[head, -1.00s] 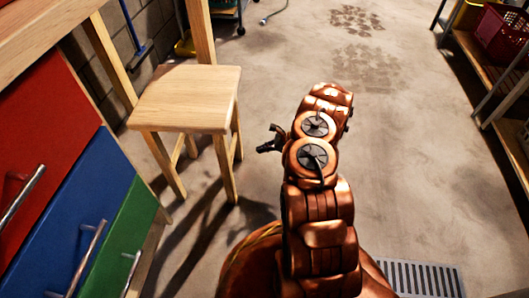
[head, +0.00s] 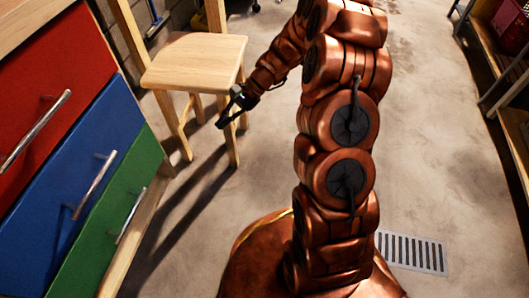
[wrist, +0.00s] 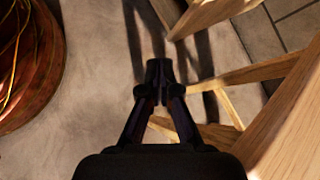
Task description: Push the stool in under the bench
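The light wooden stool (head: 195,62) stands upright beyond the drawers, next to the bench legs. The bench (head: 30,18) has a pale wooden top at the upper left of the head view. My gripper (head: 226,117) is low at the stool's near right side, just below seat level and close to its near leg; contact cannot be told. In the wrist view, my gripper's fingertips (wrist: 159,72) come together with nothing between them. The stool seat (wrist: 285,125) fills the lower right there, with legs and rails beyond the fingers.
Red, blue and green drawers (head: 92,165) with bar handles line the left. A floor drain (head: 412,252) is at the lower right. Shelving (head: 512,95) with a red basket stands along the right. The concrete floor between is clear.

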